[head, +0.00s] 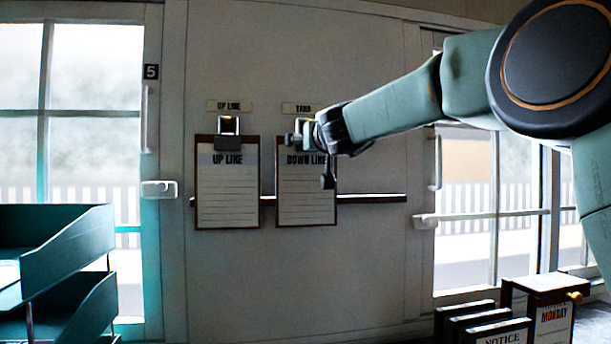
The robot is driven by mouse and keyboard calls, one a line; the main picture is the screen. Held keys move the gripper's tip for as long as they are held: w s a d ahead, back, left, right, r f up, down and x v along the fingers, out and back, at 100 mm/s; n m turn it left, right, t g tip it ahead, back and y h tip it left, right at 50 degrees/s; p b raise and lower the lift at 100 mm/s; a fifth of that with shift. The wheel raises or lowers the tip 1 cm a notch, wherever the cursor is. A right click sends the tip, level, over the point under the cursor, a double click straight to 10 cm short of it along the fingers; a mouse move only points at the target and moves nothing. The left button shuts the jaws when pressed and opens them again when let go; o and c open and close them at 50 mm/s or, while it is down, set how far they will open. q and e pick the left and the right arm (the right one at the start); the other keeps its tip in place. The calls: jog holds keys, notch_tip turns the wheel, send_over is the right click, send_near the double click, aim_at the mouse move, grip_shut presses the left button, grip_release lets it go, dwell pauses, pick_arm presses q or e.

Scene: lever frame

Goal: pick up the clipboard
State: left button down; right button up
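Two clipboards hang side by side on the wall. The left clipboard (227,190) reads "UP LINE" and its dark clip shows in full. The right clipboard (306,195) reads "DOWN LINE" and hangs below a label that seems to read "YARD". My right gripper (312,150) is at the top of the right clipboard and covers its clip and part of its heading. One dark finger part points down over the board's upper right. I cannot tell whether the fingers touch the clip or are closed on it. My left gripper is not in view.
A narrow rail (371,198) runs along the wall by the clipboards. Teal stacked trays (68,247) stand at the lower left. Black-framed notice boards (503,331) and a box marked "MONDAY" (540,284) stand at the lower right. Windowed doors flank the wall panel.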

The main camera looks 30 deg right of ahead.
aim_at(307, 173)
jog(key=x, duration=0.2)
jog(key=p+x, duration=0.1)
jog(key=shift+w+d+f, duration=0.2)
jog(key=shift+w+d, duration=0.1)
jog(key=shift+s+a, duration=0.1)
jog(key=shift+s, duration=0.05)
jog(key=shift+c, duration=0.2)
jog(key=shift+a+r, duration=0.1)
jog(key=shift+a, duration=0.15)
jog(key=c, duration=0.3)
jog(key=shift+w, duration=0.25)
jog(key=c, duration=0.3)
jog(key=shift+s+d, duration=0.15)
jog(key=shift+d, duration=0.1)
jog(key=c, duration=0.4)
jog(key=shift+c, duration=0.5)
jog(key=shift+a, duration=0.1)
